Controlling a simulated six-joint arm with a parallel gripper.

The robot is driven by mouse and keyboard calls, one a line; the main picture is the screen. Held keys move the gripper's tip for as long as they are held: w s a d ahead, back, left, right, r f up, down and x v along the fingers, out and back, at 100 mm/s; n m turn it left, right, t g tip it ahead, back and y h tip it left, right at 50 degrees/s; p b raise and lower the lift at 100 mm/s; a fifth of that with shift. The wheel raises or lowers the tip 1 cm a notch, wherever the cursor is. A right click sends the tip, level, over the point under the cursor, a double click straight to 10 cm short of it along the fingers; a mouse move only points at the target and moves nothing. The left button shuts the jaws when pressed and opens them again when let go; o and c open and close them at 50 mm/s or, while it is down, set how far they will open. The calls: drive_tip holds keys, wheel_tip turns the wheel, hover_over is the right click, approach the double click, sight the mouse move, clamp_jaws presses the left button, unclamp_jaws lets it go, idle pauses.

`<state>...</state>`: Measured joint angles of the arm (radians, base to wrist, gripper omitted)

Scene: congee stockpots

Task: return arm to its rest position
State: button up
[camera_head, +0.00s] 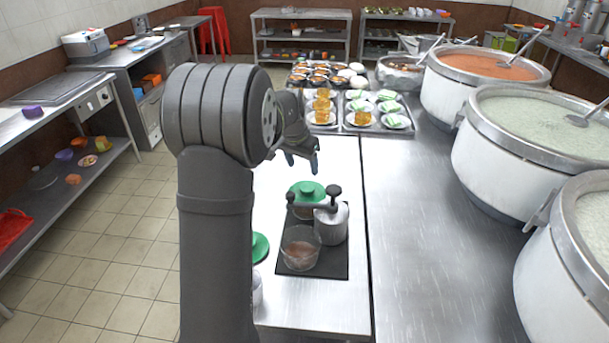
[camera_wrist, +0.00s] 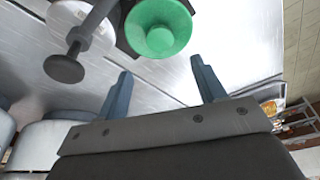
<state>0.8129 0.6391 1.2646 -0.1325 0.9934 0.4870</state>
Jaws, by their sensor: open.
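My gripper (camera_head: 302,164) is above the steel table, on the far side of the black mat, and shows in the head view just right of my arm's large joint. In the wrist view its two blue-grey fingers (camera_wrist: 164,88) are spread apart with nothing between them. The steel table (camera_head: 312,310) shows bare beneath them. My arm stands upright in the left middle of the head view and hides part of the table's left side.
A black mat (camera_head: 336,268) holds a glass jar (camera_head: 300,248), a metal grinder (camera_head: 331,222) with a dark handle, and a green-lidded container (camera_head: 306,190). Large stockpots (camera_head: 512,140) line the right. Trays of dishes (camera_head: 378,122) lie behind. A second green lid (camera_head: 260,246) is partly hidden by my arm.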

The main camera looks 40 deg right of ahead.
sight(307, 187)
drive_tip(key=shift+v, duration=1.1)
drive_tip(key=x, duration=1.2)
drive_tip(key=shift+f, duration=0.35)
wheel_tip(307, 187, up, 3)
drive_tip(key=shift+r, duration=0.65)
